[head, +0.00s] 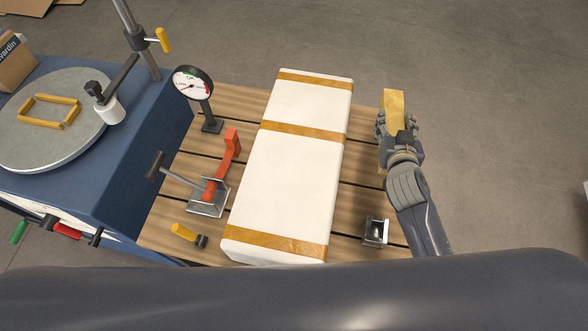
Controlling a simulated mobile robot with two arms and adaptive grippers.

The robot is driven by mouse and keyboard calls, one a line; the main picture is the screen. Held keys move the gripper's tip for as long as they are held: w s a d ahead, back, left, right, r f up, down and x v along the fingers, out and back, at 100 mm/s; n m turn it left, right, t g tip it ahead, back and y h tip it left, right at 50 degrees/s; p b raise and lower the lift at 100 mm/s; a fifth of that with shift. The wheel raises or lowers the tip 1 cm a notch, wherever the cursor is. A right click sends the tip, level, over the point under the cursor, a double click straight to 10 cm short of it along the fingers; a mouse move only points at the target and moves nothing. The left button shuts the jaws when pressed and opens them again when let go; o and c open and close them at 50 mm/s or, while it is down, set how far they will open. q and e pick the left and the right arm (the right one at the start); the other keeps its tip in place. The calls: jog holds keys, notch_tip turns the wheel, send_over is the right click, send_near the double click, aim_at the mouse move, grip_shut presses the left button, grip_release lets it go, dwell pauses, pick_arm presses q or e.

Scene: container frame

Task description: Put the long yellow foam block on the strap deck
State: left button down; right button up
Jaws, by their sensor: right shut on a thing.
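The long yellow foam block (394,102) stands out above the fingers of my right gripper (397,128) at the right of the head view. My right gripper is shut on the block, and its fingers and palm hide much of the block's middle and lower part. The block is at the right edge of the slatted wooden deck (232,105). I cannot tell its height above the deck. A long white block (293,180) with several orange-yellow straps lies along the middle of the deck. My left gripper is not in view.
On the deck are a dial gauge (193,83), a red-handled clamp tool (216,185), a yellow-handled tool (184,233) and a small metal bracket (375,231). A blue machine (150,150) with a round plate (40,140) stands left. Bare slats show right of the white block.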

aim_at(396, 115)
jog(key=w, duration=0.2)
jog(key=w+d, duration=0.1)
jog(key=w, duration=0.1)
jog(key=shift+w+d+f, duration=0.1)
jog(key=shift+f, duration=0.1)
jog(key=shift+w+d+m+h, duration=0.1)
jog(key=shift+w+m+h, duration=0.05)
jog(key=shift+m+h, duration=0.15)
notch_tip(396, 115, down, 5)
jog(key=shift+f+b, duration=0.2)
jog(key=shift+b, duration=0.25)
jog(key=shift+f+b, duration=0.6)
jog(key=shift+f, duration=1.75)
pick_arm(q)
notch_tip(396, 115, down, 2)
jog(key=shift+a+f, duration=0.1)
pick_arm(e)
jog(key=o, duration=0.4)
jog(key=shift+f, duration=0.15)
jog(key=o, duration=0.5)
jog(key=shift+c, duration=0.2)
